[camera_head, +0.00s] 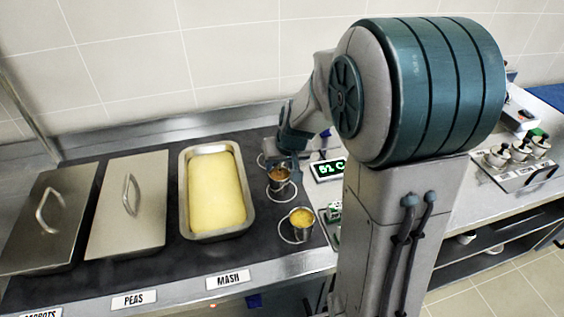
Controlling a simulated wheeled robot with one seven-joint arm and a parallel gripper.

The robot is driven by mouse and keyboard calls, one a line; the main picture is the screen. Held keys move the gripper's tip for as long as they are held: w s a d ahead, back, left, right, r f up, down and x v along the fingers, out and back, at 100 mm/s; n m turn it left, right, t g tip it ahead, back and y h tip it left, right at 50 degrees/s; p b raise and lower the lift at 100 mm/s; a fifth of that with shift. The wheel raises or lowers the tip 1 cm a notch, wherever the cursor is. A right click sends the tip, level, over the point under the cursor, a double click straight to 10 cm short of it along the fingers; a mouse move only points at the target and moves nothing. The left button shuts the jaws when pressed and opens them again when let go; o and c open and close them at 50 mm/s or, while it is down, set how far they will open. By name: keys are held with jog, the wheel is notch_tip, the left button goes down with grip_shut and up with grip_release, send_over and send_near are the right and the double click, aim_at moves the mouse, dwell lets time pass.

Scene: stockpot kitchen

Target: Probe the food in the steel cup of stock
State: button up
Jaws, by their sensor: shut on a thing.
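A small steel cup with brown contents (280,177) stands in a wire ring on the dark counter, right of the yellow mash pan. It looks like the cup of stock. My gripper (284,157) is directly above this cup, pointing down and shut on what appears to be a thin probe. The probe is too small and too covered by the gripper to see clearly, so I cannot tell whether its tip is in the food. A display (328,169) with green digits stands just right of the cup.
A second steel cup with yellow contents (302,221) stands nearer the front edge. The mash pan (186,214) is open; two lidded pans (128,218) are farther left. More small cups (517,149) stand at the right. My arm hides the middle-right counter.

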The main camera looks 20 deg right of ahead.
jog(key=shift+s+a+f+b, duration=0.2)
jog(key=shift+s+f+b, duration=0.35)
jog(key=shift+f, duration=0.15)
jog(key=shift+r, duration=0.1)
dwell(4.5)
jog(key=shift+w+r+p, duration=0.25)
jog(key=shift+r+p, duration=0.8)
jog(key=shift+r, duration=0.2)
jog(key=shift+w+d+r+p, duration=0.1)
jog(key=shift+r+p, duration=2.2)
jog(key=shift+r, duration=1.1)
